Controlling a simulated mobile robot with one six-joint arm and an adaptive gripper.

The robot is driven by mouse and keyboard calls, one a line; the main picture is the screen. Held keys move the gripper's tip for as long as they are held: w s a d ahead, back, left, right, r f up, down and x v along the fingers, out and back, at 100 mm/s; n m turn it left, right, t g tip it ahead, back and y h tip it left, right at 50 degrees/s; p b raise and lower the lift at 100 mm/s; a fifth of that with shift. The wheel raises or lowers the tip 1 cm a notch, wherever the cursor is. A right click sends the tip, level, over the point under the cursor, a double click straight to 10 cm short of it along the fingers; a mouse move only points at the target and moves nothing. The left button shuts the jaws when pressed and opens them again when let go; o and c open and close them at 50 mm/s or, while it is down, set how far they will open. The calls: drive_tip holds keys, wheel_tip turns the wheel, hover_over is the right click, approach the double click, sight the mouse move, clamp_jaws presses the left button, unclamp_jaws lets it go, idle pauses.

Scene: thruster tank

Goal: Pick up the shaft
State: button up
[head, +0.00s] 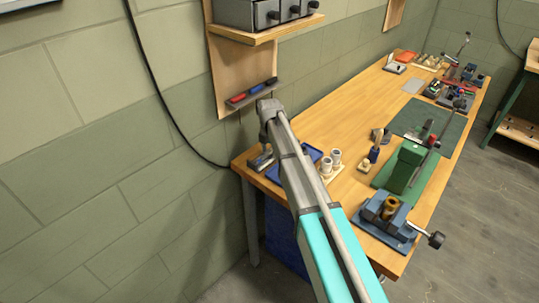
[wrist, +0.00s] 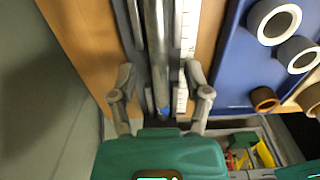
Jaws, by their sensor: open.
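The shaft (wrist: 156,50) shows in the wrist view as a long, bright metal rod running up from between my fingers to the top edge. It lies along a dark grey holder or rail (wrist: 135,28), with a white marked strip (wrist: 182,95) beside it on the right. My gripper (wrist: 162,88) is open, with one finger on each side of the shaft and a gap on both sides. The shaft's lower end is near my green gripper body. In the head view my gripper is over the bench's near left end, and my arm hides much there; I cannot make out the shaft.
A blue tray (wrist: 232,60) with grey and brown rings (wrist: 272,20) lies close on the right. A grey bin with coloured bits (wrist: 250,150) shows below. The wall is close behind the wooden bench (head: 330,120). A green press (head: 405,165) and a vise (head: 388,215) stand farther right.

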clamp_jaws()
idle(0.3)
drive_tip(key=shift+r, duration=0.1)
idle(0.4)
wheel_tip(320, 180, up, 3)
drive_tip(key=p, duration=0.3)
drive_tip(key=s+d+r+p, duration=0.1)
drive_tip(key=s+r+p, duration=0.8)
drive_tip(key=s, duration=0.5)
drive_tip(key=shift+d+r+p, duration=0.3)
drive_tip(key=shift+r+p, duration=0.1)
drive_tip(key=shift+p, duration=0.1)
idle(0.3)
